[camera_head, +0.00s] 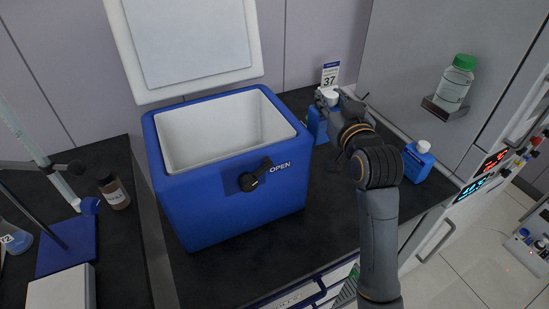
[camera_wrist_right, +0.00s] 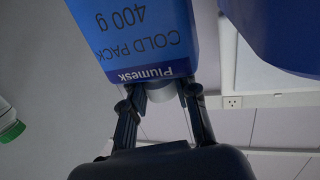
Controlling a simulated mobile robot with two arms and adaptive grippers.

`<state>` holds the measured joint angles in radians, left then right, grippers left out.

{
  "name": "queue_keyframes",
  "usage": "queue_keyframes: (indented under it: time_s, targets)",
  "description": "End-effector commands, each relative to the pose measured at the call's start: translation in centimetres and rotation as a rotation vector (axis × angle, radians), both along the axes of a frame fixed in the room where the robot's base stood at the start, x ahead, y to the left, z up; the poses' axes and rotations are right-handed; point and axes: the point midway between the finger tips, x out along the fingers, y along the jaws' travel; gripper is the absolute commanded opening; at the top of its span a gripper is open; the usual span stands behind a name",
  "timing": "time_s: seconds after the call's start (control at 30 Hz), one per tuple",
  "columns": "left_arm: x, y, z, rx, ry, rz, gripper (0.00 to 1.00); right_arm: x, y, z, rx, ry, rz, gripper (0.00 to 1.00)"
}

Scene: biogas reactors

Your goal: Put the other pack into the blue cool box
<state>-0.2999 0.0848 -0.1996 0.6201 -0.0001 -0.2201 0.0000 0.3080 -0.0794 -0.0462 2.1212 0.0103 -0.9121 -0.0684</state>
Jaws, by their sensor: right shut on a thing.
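The blue cool box (camera_head: 235,205) stands on the dark bench with its white lid (camera_head: 190,40) raised and a dark latch marked OPEN in front. The visible part of its white interior looks empty. My right gripper (camera_head: 331,98) is beyond the box's right side, shut on the white cap of a blue cold pack (camera_head: 317,123). The wrist view shows this pack (camera_wrist_right: 135,35) labelled "COLD PACK 400 g", with my fingers around its cap; the box (camera_wrist_right: 275,35) is beside it. I cannot tell whether the pack touches the bench. Another blue pack (camera_head: 418,162) stands at the right.
A numbered tag (camera_head: 330,74) stands behind the held pack. A green-capped bottle (camera_head: 455,84) sits in a wall bracket at the right. A small brown bottle (camera_head: 114,191) and a blue-based stand (camera_head: 70,245) are on the left bench.

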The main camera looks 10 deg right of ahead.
Motion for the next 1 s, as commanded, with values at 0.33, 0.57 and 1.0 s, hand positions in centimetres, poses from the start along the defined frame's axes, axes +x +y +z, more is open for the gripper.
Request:
queue_keyframes:
  time_s: [0.33,0.57,1.0]
  targets:
    - [0.0,-0.7,-0.4,-0.009,0.0,0.003,0.0,1.1,-0.2,-0.8,0.0,0.006,-0.002,0.0]
    - [0.0,-0.9,-0.4,-0.011,0.0,0.003,0.0,1.0,-0.2,-6.9,0.0,0.006,-0.003,0.0]
    - [0.0,-0.4,-0.5,-0.005,0.0,0.001,0.0,1.0,-0.2,-13.0,0.0,0.0,-0.002,0.0]
